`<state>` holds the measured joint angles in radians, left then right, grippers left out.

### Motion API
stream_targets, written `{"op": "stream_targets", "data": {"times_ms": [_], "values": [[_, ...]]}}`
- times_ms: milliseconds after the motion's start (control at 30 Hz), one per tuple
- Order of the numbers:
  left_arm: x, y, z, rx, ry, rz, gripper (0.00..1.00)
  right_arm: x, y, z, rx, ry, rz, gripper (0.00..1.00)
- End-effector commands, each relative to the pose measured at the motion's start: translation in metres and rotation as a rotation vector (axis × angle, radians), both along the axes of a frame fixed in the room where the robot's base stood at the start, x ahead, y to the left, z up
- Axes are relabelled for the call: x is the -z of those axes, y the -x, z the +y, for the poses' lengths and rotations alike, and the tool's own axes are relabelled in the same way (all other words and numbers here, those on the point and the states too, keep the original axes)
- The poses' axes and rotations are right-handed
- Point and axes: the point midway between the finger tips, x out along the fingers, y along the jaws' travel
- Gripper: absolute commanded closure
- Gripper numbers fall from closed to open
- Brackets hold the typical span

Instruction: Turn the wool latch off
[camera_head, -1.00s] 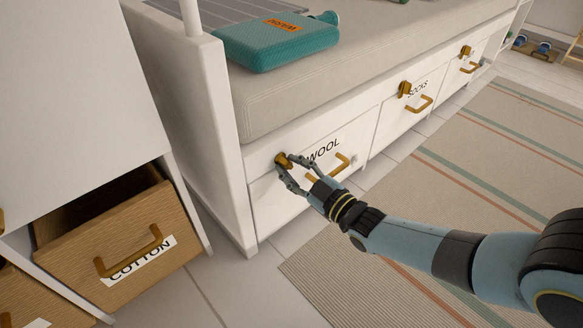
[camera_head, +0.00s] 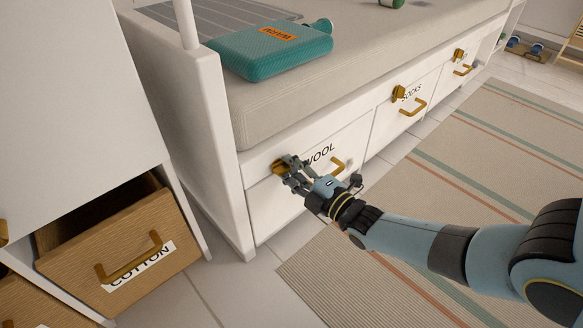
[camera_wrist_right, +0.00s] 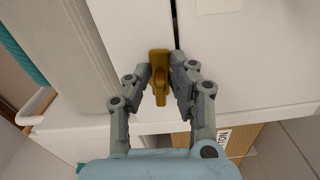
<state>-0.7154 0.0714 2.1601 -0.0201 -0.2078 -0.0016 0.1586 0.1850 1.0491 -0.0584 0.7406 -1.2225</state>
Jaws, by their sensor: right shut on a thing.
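The wool latch is a small brass piece (camera_head: 279,167) at the top left of the white drawer labelled WOOL (camera_head: 318,152). My right gripper (camera_head: 287,170) is at the latch, with its fingers shut on it. In the right wrist view, the brass latch (camera_wrist_right: 160,75) sits between the two fingers of my right gripper (camera_wrist_right: 165,92), beside a dark gap between white panels. In the head view the fingers hide part of the latch. The WOOL drawer's brass handle (camera_head: 338,167) is partly hidden by my gripper. My left gripper is not in view.
A SOCKS drawer (camera_head: 409,92) with its own latch (camera_head: 398,92) is further right. An open wooden COTTON drawer (camera_head: 120,255) juts out at the left. A teal case (camera_head: 270,50) lies on the bench cushion (camera_head: 330,85). A striped rug (camera_head: 470,165) covers the floor.

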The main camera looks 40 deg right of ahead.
Motion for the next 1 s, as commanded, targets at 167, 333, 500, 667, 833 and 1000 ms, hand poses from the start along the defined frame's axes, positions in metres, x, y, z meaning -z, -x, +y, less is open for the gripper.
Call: {"op": "stream_targets", "data": {"times_ms": [167, 333, 500, 667, 833, 1000], "values": [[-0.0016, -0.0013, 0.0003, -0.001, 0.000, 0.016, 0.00, -0.0002, 0.0013, 0.0001, 0.001, 0.080, -0.002, 1.00], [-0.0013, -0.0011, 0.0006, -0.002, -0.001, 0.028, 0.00, -0.0006, 0.0015, 0.0001, 0.001, 0.122, -0.005, 1.00], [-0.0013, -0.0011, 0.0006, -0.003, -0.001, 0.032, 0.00, -0.0005, 0.0017, 0.0002, 0.000, 0.139, -0.006, 1.00], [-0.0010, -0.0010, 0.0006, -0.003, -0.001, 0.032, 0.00, -0.0004, 0.0018, 0.0002, -0.001, 0.141, -0.006, 1.00], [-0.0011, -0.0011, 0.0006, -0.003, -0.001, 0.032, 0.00, -0.0003, 0.0018, 0.0002, -0.001, 0.141, -0.006, 1.00], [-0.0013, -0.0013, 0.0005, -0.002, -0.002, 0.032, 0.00, -0.0007, 0.0015, 0.0002, 0.000, 0.140, -0.007, 0.65]]}}
